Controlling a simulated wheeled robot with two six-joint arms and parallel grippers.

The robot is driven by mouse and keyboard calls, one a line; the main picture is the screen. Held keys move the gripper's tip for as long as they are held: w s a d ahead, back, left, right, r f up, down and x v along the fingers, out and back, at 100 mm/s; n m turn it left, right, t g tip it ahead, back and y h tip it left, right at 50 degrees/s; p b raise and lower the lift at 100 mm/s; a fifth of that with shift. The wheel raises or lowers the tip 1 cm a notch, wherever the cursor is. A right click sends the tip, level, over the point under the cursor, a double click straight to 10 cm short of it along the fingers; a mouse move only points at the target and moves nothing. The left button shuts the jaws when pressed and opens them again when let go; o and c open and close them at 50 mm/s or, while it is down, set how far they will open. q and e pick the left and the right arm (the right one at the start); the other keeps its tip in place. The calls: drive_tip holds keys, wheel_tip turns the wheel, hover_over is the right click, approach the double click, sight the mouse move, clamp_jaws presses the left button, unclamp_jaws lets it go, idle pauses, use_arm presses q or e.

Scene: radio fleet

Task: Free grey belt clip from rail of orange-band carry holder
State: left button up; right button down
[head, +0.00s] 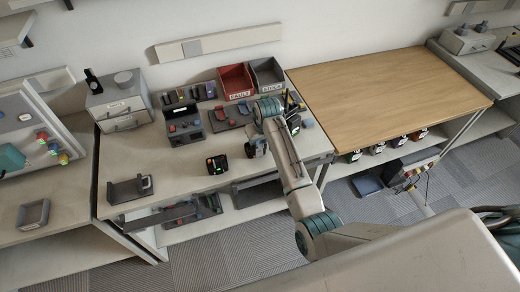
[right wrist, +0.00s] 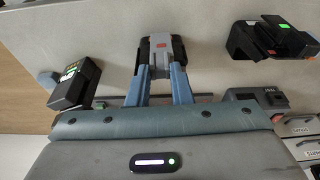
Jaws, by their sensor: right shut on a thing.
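My right gripper (head: 257,147) reaches down to the middle of the workbench, seen best in the right wrist view (right wrist: 161,50). Its two blue-grey fingers are shut on a light grey piece that looks like the grey belt clip (right wrist: 159,62). A dark body with a small orange-red mark shows at the fingertips, seemingly the orange-band carry holder (right wrist: 160,44). The fingers hide most of it, so I cannot tell whether the clip still sits on the rail. My left gripper is not in view.
A black unit with a green light (head: 217,164) stands left of my gripper. Another dark unit (head: 293,123) stands to the right, partly behind my arm. Red (head: 236,82) and grey (head: 268,74) bins stand at the back.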

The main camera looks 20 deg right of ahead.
drive_tip(key=w+v, duration=0.1)
drive_tip(key=v, duration=0.5)
drive_tip(key=shift+w+r, duration=0.25)
drive_tip(key=shift+r, duration=0.05)
idle(0.8)
